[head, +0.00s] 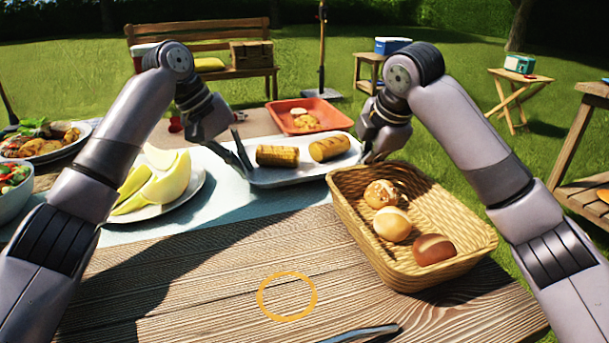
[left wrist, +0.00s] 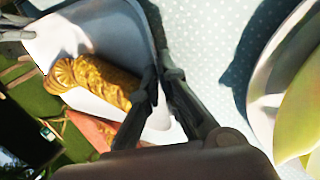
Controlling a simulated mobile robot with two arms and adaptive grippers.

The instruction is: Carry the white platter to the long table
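A wicker basket of rolls (head: 462,246) stands at front right, close to the platter. A plate of melon slices (head: 199,182) is at left. A food plate (head: 83,130) and salad bowl (head: 12,196) stand further left. An orange tray (head: 337,117) lies beyond. The front planks carry an orange ring (head: 262,296).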

